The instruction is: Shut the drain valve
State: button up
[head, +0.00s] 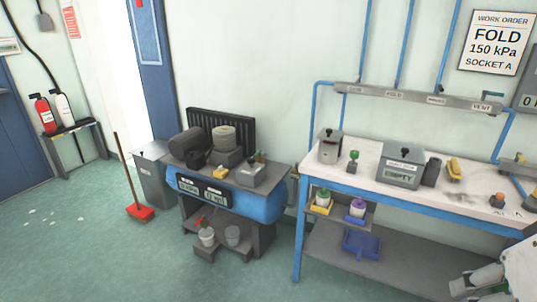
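A blue tank unit (262,207) with a motor and pump on top stands left of centre, probably a compressor. A small red part (200,221) shows low at its front, just above a white cup (207,237). It may be the drain valve's handle, but it is too small to tell, and so is its position. My gripper (462,291) is at the bottom right corner, by the bench's lower right side, far from the tank. It is partly cut off, and its fingertips are not clear.
A long bench (373,193) with a lower shelf stands on the right, carrying a pot, a box and small items. A red broom (141,212) and grey bin (152,178) stand left of the tank. The green floor (90,255) in front is largely clear.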

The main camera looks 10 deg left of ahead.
aim_at(203, 217)
jog(key=i+l+u, duration=0.15)
jog(key=i+u, duration=0.35)
jog(key=i+l+u, duration=0.25)
jog(key=u, duration=0.2)
jog(key=i+l+u, duration=0.35)
jog(key=u, duration=0.15)
jog(key=l+u, duration=0.5)
jog(key=l, duration=1.1)
jog(key=i+j+z, duration=0.2)
jog(key=i+j, duration=0.2)
jog(key=i+j+z, duration=0.15)
jog(key=j, duration=0.35)
jog(key=i+j+z, duration=0.1)
jog(key=i+j, duration=0.3)
